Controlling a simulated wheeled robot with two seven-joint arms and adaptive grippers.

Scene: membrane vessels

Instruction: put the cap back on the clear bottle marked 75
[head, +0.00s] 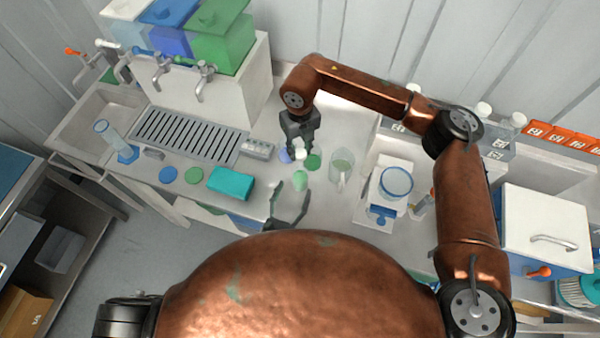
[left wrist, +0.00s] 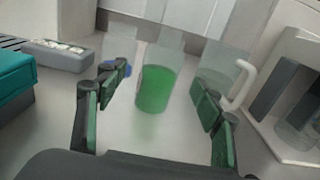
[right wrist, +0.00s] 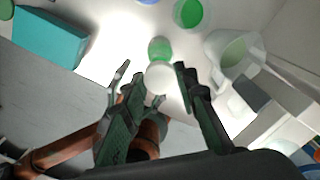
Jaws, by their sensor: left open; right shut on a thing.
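A small clear bottle with green contents (head: 300,181) stands upright on the counter; its mark is not legible. It also shows in the left wrist view (left wrist: 156,90), beyond and between the fingers of my left gripper (head: 291,190). That gripper is open, low over the counter, with its fingertips spread towards the bottle; I cannot tell whether they touch it. My right gripper (head: 299,146) is shut on a white cap (right wrist: 160,78), held above the counter on the far side of the bottle. In the right wrist view the bottle (right wrist: 159,47) shows just beyond the cap.
A clear pitcher (head: 342,168) with a white handle stands right of the bottle. A teal box (head: 231,183) is to the left. A white balance-like device (head: 376,205) stands further right.

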